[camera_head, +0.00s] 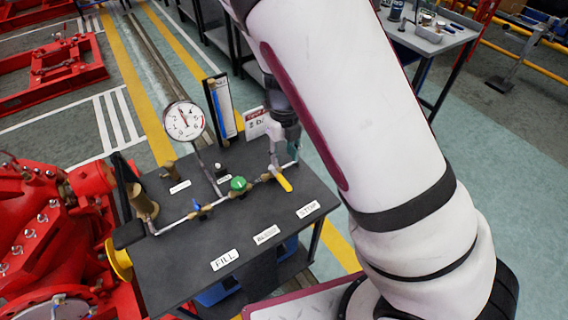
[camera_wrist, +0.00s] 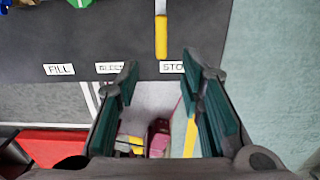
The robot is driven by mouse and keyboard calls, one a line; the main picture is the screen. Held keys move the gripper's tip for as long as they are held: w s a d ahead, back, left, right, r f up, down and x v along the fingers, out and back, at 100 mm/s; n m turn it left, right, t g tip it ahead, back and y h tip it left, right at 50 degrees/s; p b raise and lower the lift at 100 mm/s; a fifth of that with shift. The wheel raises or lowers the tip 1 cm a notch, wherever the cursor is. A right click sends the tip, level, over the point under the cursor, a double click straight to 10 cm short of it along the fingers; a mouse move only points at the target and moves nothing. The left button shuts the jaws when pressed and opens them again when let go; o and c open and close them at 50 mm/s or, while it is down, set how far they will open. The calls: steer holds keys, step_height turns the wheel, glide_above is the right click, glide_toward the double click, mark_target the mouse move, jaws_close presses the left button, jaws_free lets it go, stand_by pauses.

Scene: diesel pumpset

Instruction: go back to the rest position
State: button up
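My gripper (camera_wrist: 160,64) is open in the wrist view, its two green-padded fingers apart with nothing held between them. In the head view my gripper (camera_head: 288,148) points down over the back right of the dark bench (camera_head: 180,270), partly hidden by my arm. A yellow valve handle (camera_head: 284,183) lies just in front of it on the pipe. In the wrist view the yellow handle (camera_wrist: 161,36) lies beyond the fingertips, pointing toward the STOP label (camera_wrist: 172,67), and does not sit between the fingers.
The pipe also carries a green knob (camera_head: 238,184) and a blue handle (camera_head: 197,206). A pressure gauge (camera_head: 184,121) and an upright blue tube panel (camera_head: 222,107) stand behind. A red pump (camera_head: 40,225) is at left. A side table (camera_head: 425,40) stands back right. Floor at right is clear.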

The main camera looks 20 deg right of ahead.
steer(key=shift+r, duration=0.5)
steer(key=s+r+n+t+y, duration=0.15)
steer(key=s+r+n, duration=0.25)
steer(key=r+n, duration=0.5)
steer(key=s+r+n+t+y, duration=0.15)
steer(key=s+r+n, duration=0.25)
steer(key=r+n, duration=0.5)
steer(key=s+d+r+n+t+h, duration=0.2)
steer(key=s+d+r+n, duration=0.3)
steer(key=s+r+n, duration=0.6)
steer(key=s+n+h, duration=0.1)
steer(key=n, duration=0.2)
steer(key=shift+s+r+n+t, duration=0.2)
steer(key=shift+s+n+t, duration=0.1)
